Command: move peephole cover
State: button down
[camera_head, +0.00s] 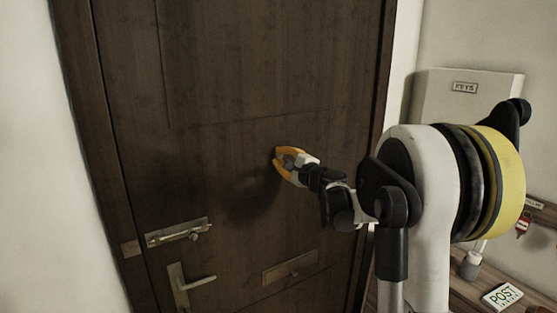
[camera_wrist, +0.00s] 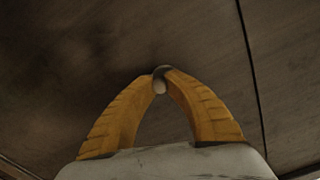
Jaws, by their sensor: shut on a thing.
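The peephole cover (camera_wrist: 160,85) is a small rounded piece on the dark wooden door, seen in the wrist view between my gripper's fingertips. My gripper (camera_wrist: 162,74) has two yellow fingers that meet around it, shut on it. In the head view my gripper (camera_head: 278,158) is against the upper middle of the door (camera_head: 220,80), and its fingers hide the peephole and its cover there. How the cover is turned cannot be made out.
Below left on the door are a latch bolt (camera_head: 178,233) and a lever handle (camera_head: 195,283). A mail slot plate (camera_head: 290,266) is below my gripper.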

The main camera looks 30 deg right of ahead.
jog(key=shift+d+n, duration=0.1)
jog(key=shift+n, duration=0.3)
jog(key=c, duration=1.4)
grip_release()
jog(key=shift+o, duration=0.2)
jog(key=s, duration=1.2)
jog(key=shift+d, duration=0.2)
